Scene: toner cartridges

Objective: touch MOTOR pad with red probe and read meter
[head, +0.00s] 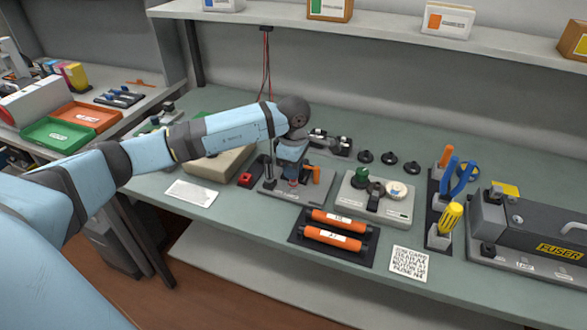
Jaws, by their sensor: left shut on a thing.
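My left arm reaches in from the left over the bench, and its gripper (291,170) points down over a grey base plate (277,196). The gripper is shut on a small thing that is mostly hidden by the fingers. A bit of red shows just under the fingertips, but I cannot tell whether it is the red probe or a part on the plate. A red cord (267,50) hangs from the shelf and passes behind my arm. No MOTOR pad lettering or meter reading is legible. My right gripper is not in view.
An orange upright part (316,175) stands close right of the gripper. A grey fixture (376,201) with a round dial and green knob is farther right. Orange rollers (339,229) lie on a black mat in front. A fuser unit (535,240) fills the right end.

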